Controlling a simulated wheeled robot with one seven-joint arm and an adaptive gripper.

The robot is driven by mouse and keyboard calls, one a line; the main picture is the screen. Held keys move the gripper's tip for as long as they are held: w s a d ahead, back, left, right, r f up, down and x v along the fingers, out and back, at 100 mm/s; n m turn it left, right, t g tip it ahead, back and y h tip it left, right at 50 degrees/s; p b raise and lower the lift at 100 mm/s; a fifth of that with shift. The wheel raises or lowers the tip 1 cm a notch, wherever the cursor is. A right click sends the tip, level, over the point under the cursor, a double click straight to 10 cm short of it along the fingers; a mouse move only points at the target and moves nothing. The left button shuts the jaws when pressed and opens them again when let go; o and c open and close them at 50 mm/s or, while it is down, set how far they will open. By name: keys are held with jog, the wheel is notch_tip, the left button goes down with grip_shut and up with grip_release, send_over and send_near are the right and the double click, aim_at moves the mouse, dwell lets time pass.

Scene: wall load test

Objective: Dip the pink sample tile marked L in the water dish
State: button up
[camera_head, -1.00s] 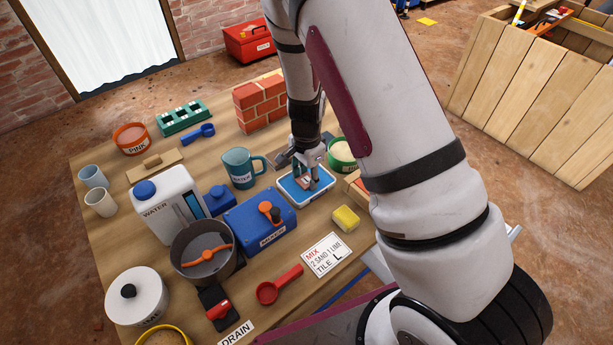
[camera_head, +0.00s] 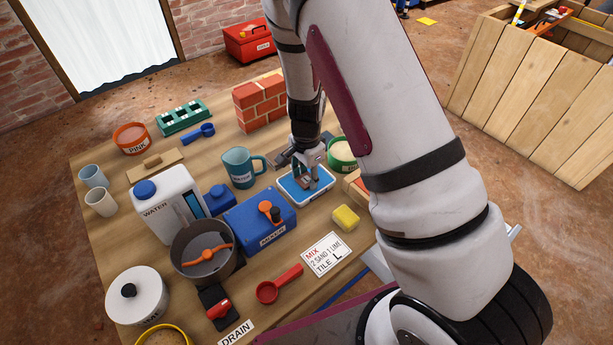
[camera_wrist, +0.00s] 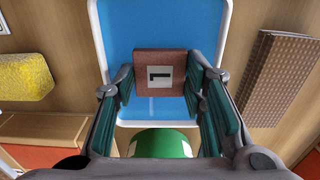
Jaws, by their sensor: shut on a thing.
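The pink-brown sample tile (camera_wrist: 143,92) shows in the wrist view with a dark L-shaped mark on a pale square. My gripper (camera_wrist: 164,92) is shut on it, one finger at each side. The tile also shows small between the fingers (camera_head: 306,180) in the head view. The water dish (camera_head: 318,196) is a white-rimmed tray with a blue inside. In the wrist view the dish (camera_wrist: 115,22) lies behind the tile. The tile is over or in the dish; I cannot tell how deep it sits.
A green tub (camera_head: 341,153) stands close behind the dish. A teal mug (camera_head: 239,169) is at its left and a yellow sponge (camera_head: 345,218) in front. The blue mixer (camera_head: 255,222) and a card (camera_head: 327,254) are nearer. A ribbed brown block (camera_wrist: 276,78) lies beside the dish.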

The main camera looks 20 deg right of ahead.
aim_at(306, 179)
jog(key=shift+r+p, duration=2.9)
jog(key=shift+r, duration=0.55)
